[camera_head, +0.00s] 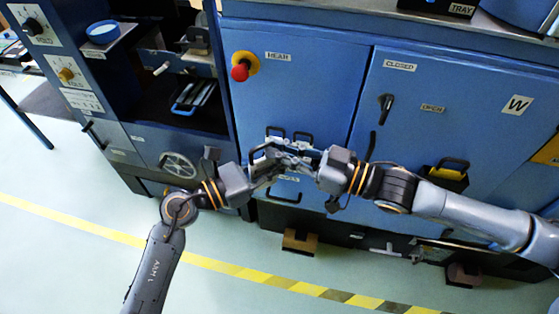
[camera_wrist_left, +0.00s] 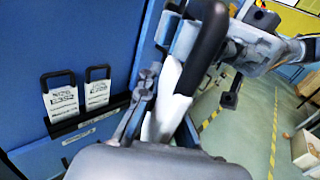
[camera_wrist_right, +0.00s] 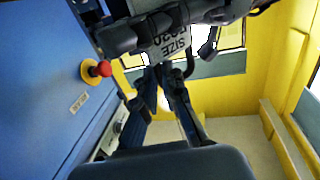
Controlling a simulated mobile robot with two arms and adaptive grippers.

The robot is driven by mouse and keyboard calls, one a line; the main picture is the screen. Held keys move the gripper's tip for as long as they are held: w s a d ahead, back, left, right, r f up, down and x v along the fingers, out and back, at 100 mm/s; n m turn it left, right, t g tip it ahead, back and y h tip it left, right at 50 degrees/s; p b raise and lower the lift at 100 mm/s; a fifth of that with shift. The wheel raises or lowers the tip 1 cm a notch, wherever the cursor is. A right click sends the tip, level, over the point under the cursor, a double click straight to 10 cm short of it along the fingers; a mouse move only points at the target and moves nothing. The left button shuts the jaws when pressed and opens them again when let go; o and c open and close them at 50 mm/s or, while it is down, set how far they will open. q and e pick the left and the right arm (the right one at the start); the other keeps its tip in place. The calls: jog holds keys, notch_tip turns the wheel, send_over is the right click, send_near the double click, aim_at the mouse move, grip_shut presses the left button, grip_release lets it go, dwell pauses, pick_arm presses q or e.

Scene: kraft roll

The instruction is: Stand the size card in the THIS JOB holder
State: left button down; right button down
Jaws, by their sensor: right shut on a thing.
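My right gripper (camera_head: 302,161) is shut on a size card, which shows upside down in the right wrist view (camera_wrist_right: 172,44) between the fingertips. The card is white with a dark looped handle. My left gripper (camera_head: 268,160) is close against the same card. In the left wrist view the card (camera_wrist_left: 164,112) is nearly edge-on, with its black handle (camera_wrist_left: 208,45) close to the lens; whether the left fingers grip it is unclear. Both grippers are in front of the blue cabinet. The THIS JOB holder cannot be told for certain, as arms cover part of the front.
Two other cards (camera_wrist_left: 60,97) and (camera_wrist_left: 97,88) stand in a black rack (camera_wrist_left: 90,116) on the cabinet (camera_head: 300,90). A red button (camera_head: 240,71) is above left, a black lever (camera_head: 387,103) to the right. The floor in front is clear.

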jog(key=c, duration=1.4)
grip_release()
